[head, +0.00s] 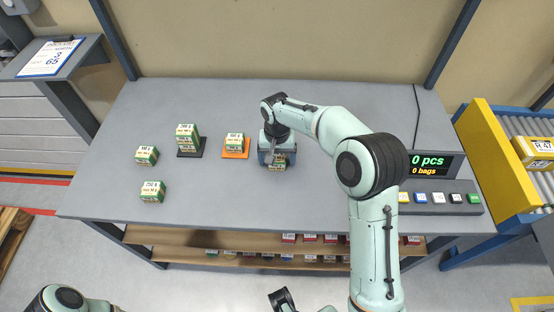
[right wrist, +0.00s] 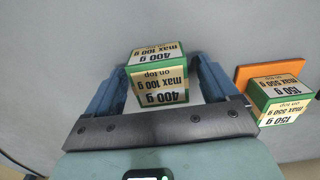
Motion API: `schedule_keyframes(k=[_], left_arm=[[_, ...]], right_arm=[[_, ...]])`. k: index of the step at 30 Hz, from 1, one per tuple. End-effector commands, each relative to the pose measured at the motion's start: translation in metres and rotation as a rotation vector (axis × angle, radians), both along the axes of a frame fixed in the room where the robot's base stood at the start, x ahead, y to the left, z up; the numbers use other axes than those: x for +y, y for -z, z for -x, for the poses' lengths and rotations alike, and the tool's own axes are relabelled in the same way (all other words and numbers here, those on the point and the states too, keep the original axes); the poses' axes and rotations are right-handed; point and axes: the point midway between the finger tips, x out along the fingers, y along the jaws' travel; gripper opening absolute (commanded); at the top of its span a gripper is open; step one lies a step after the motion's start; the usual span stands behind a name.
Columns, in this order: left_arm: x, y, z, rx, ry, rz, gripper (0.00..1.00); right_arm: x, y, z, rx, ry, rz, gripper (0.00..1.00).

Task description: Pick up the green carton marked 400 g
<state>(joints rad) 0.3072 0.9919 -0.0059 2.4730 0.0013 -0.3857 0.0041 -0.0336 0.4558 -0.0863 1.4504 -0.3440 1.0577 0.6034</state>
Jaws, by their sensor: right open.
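The green carton marked 400 g (right wrist: 160,85) stands between the two blue fingers of my right gripper (right wrist: 163,65) in the right wrist view. Its labels read 400 g and max 100 g on top. The fingers are apart, one on each side of it, and some grey table shows beside the carton. In the head view my right gripper (head: 277,157) is low over the table, and the carton (head: 277,166) is partly hidden by it. My left gripper cannot be made out in the head view.
A 150 g carton (head: 235,141) stands on an orange pad (head: 236,155) just left of my gripper. A dark pad (head: 190,154) holds stacked cartons (head: 187,136). Two more cartons (head: 146,155) (head: 152,191) stand farther left. A display (head: 430,164) and button panel (head: 440,197) are at right.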

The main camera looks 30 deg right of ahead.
Motion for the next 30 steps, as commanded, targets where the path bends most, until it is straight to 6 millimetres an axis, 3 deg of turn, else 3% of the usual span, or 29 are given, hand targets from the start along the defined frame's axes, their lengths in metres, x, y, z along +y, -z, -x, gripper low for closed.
schedule_keyframes(k=[1,2,8,20,26,30], left_arm=[[0.000,0.000,0.000,0.000,0.000,0.000,0.87],[0.000,0.000,0.000,0.000,0.000,0.000,0.87],[0.000,0.000,0.000,0.000,0.000,0.000,0.87],[0.000,-0.001,0.000,0.000,0.000,0.000,0.87],[0.000,-0.005,-0.001,-0.001,0.001,0.000,0.87],[0.000,-0.009,-0.003,-0.003,0.000,0.000,0.87]], right_arm=[[0.000,0.000,0.000,0.000,0.000,0.000,0.87],[0.000,0.000,0.000,0.000,0.000,0.000,0.81],[0.000,0.000,0.000,0.000,0.000,0.000,0.16],[0.000,-0.009,-0.001,-0.003,0.000,-0.001,0.14],[0.000,-0.036,-0.001,-0.006,0.000,-0.001,0.14],[0.001,-0.065,-0.001,-0.008,-0.001,-0.001,0.14]])
